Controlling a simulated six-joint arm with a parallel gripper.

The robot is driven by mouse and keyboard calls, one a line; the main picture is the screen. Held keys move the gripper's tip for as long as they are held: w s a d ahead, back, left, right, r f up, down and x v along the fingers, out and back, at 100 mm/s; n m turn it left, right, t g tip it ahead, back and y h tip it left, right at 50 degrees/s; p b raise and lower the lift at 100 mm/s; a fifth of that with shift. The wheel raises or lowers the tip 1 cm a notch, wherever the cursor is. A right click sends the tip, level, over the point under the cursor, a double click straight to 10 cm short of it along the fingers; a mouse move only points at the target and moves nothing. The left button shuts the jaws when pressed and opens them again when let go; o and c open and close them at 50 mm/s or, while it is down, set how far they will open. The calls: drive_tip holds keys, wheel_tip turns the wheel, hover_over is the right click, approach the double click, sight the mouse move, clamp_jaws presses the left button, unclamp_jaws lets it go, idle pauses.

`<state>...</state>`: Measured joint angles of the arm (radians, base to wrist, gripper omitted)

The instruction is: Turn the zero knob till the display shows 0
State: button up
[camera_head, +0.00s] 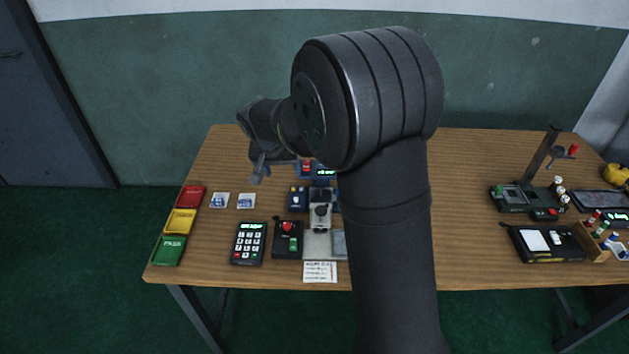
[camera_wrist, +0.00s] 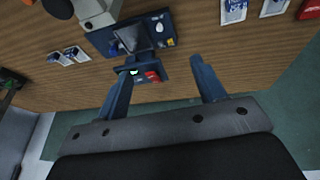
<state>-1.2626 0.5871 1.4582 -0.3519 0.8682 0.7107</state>
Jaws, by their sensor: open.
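My gripper (camera_head: 262,168) hangs above the back left of the table, left of a blue device (camera_head: 314,169). In the wrist view my gripper (camera_wrist: 164,63) is open, with nothing between its fingers. The device has a small lit display (camera_head: 326,172) and a red part (camera_head: 306,165). The digits are too small to read. In the wrist view the left finger overlaps the picture of the device, beside the red part (camera_wrist: 152,76) and a lit greenish spot (camera_wrist: 135,72). I cannot make out the zero knob; my arm and finger hide part of the device.
A keypad (camera_head: 248,242), a box with a red button (camera_head: 287,228) and a grey instrument (camera_head: 320,215) stand in front. Red, yellow and green trays (camera_head: 168,250) line the left edge. More equipment (camera_head: 545,243) is at right. Bare wood lies behind the two cards (camera_head: 219,200).

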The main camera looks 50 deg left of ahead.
drive_tip(key=shift+w+d+f+g+y, duration=0.15)
drive_tip(key=shift+w+d+y, duration=0.15)
drive_tip(key=shift+d, duration=0.3)
drive_tip(key=shift+w+d+r+g+y, duration=0.15)
drive_tip(key=shift+w+d+y, duration=0.15)
drive_tip(key=shift+d, duration=0.25)
drive_tip(key=c, duration=0.5)
approach(296, 199)
drive_tip(key=x, duration=0.8)
drive_tip(key=shift+c, duration=0.2)
clamp_jaws()
